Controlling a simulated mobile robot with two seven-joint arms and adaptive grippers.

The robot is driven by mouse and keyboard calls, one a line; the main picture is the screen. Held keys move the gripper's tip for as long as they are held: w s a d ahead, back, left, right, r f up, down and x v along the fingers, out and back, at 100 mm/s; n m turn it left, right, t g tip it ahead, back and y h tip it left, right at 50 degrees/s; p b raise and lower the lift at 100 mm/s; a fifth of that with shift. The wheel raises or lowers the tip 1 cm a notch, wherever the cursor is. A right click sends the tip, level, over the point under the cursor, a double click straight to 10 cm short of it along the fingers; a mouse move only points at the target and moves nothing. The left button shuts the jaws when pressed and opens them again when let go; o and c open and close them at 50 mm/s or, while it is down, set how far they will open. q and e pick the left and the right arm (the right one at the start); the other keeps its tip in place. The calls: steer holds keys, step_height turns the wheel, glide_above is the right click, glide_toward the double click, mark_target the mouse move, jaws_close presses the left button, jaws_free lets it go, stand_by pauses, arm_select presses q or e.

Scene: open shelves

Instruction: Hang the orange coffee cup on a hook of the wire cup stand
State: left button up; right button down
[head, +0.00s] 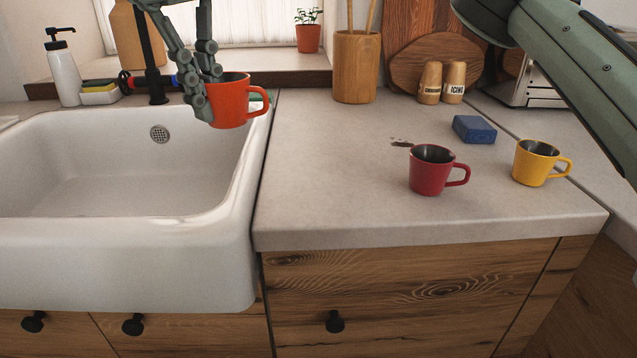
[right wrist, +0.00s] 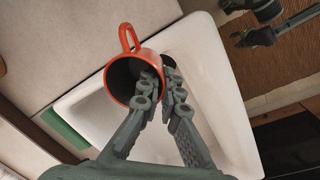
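The orange coffee cup (head: 229,102) hangs in the air over the sink's right rim, its handle to the right. My right gripper (head: 207,88) is shut on the cup's left wall. In the right wrist view, one finger of the gripper (right wrist: 160,88) reaches inside the cup (right wrist: 124,55) and the other is outside. What seems to be my left gripper (right wrist: 236,24) shows partly at the top right of the right wrist view, fingers apart and empty. It is not in the head view. I see no wire cup stand in either view.
A red cup (head: 430,175) and a yellow cup (head: 532,165) stand on the counter (head: 330,190). A blue block (head: 474,130), two shakers (head: 442,83) and a wooden utensil holder (head: 355,68) are behind. A black faucet (head: 153,50) stands left of the gripper. The counter's left part is clear.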

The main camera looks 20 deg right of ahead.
steer(key=d+f, duration=0.2)
steer(key=d, duration=0.1)
steer(key=s+d+f, duration=0.1)
steer(key=d+f, duration=0.1)
steer(key=d, duration=0.2)
steer(key=s+d+f+b, duration=0.1)
steer(key=d+f, duration=0.1)
steer(key=d, duration=0.2)
steer(key=shift+s+d+f, duration=0.1)
steer(key=shift+s+f, duration=0.05)
steer(key=shift+f, duration=0.25)
step_height(320, 180, down, 3)
steer(key=shift+f+p, duration=0.2)
steer(key=shift+p, duration=0.1)
steer(key=shift+f, duration=0.15)
arm_select(q)
steer(key=shift+w+r, duration=0.1)
steer(key=shift+r, duration=0.45)
arm_select(e)
steer(key=c, duration=1.7)
jaws_free()
